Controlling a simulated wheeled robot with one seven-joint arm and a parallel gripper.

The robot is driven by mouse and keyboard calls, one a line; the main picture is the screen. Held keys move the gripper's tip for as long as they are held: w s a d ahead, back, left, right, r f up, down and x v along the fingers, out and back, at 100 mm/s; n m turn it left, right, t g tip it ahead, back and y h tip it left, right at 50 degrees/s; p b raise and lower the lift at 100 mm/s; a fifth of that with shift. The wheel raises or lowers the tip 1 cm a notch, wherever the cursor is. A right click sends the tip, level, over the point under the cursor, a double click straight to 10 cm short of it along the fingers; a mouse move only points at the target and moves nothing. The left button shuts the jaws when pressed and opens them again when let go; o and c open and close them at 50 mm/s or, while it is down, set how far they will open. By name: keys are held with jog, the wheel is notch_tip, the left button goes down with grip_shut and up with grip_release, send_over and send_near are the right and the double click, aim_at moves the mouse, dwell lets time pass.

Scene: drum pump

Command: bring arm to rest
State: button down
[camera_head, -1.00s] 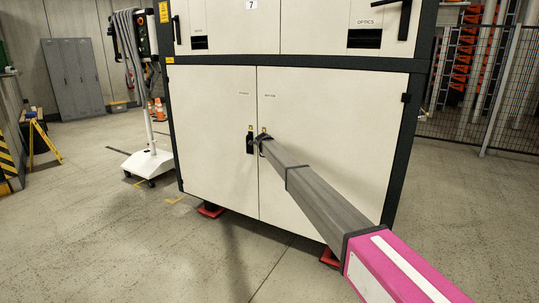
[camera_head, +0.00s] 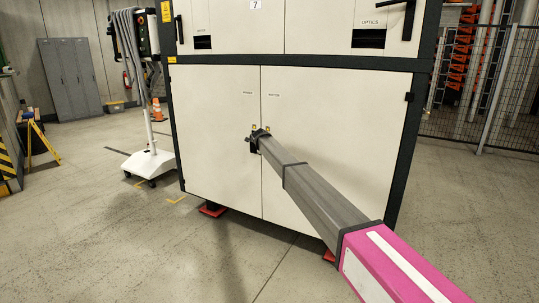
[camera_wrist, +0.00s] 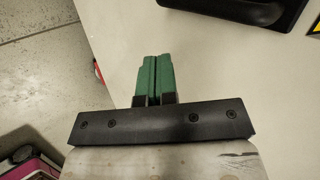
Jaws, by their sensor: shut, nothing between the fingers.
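My arm reaches from the lower right to the front of a large white cabinet (camera_head: 215,135) with a dark frame. My gripper (camera_head: 254,137) is at the far end of the arm, in front of the middle seam of the lower doors, beside the dark latch there. In the wrist view my gripper (camera_wrist: 154,62) shows two green fingers close together with nothing between them. The white panel fills most of that view behind the fingers. Whether the fingers touch the panel I cannot tell. The latch is largely hidden by the gripper in the head view.
A white wheeled stand (camera_head: 150,163) with hanging hoses is left of the cabinet. A mesh fence (camera_head: 500,85) is at the right. The floor (camera_head: 110,245) in front is clear.

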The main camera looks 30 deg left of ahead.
jog(key=a+v, duration=0.1)
jog(key=v, duration=0.3)
jog(key=w+d+f+n+g+h, duration=0.15)
jog(key=d+f, duration=0.35)
jog(key=d, duration=1.1)
jog(key=w+d+f+n+g+h, duration=0.15)
jog(key=d+f, duration=0.25)
jog(key=d, duration=1.1)
jog(key=d+f+n, duration=0.2)
jog(key=d+f, duration=0.3)
jog(key=d, duration=1.1)
jog(key=s+d+f+n+g, duration=0.1)
jog(key=s+d+f, duration=0.15)
jog(key=d, duration=0.55)
jog(key=s+d+f+n+g, duration=0.1)
jog(key=s+d, duration=0.2)
jog(key=d, duration=0.6)
jog(key=s+d+f+n, duration=0.2)
jog(key=s+d, duration=0.1)
jog(key=d, duration=0.5)
jog(key=s+d+f+n+g, duration=0.3)
jog(key=s+d+n, duration=0.2)
jog(key=s+d, duration=1.9)
jog(key=shift+d+g, duration=0.4)
jog(key=shift+d, duration=0.4)
jog(key=shift+s+f, duration=0.1)
jog(key=shift+f, duration=0.05)
